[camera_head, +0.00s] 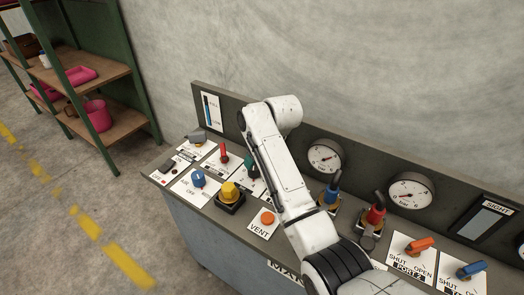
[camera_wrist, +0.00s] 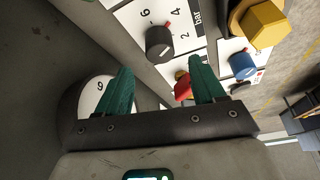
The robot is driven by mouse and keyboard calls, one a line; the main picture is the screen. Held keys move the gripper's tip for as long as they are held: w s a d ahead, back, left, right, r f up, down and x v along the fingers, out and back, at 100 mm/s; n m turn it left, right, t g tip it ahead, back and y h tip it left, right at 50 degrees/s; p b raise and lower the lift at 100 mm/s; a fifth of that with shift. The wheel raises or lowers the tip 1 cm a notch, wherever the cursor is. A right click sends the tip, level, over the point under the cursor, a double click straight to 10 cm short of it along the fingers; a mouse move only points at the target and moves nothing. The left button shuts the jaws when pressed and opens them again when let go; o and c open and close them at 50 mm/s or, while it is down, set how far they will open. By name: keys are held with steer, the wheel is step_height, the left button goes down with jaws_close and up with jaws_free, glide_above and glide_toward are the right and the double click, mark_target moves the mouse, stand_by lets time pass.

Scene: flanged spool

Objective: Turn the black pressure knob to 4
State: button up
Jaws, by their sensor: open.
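The black pressure knob (camera_wrist: 158,41) shows in the wrist view on a white plate (camera_wrist: 188,52) marked 6, 4, 2 and bar. Its red mark points up and right, close to the 4 as seen at this angle. My gripper (camera_wrist: 160,66) has two green fingers, spread apart and empty. The knob appears just beyond the gap between the fingertips, with no visible contact. In the head view my gripper (camera_head: 250,166) shows only in part behind my arm, and I cannot make out the knob there.
A yellow button (camera_head: 229,191), a blue knob (camera_head: 198,178), a red switch (camera_head: 223,156) and an orange vent button (camera_head: 267,218) crowd the panel nearby. Gauges (camera_head: 325,156) line the back wall. More levers (camera_head: 376,209) stand right of my arm.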

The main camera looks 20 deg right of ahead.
steer(key=shift+v, duration=1.85)
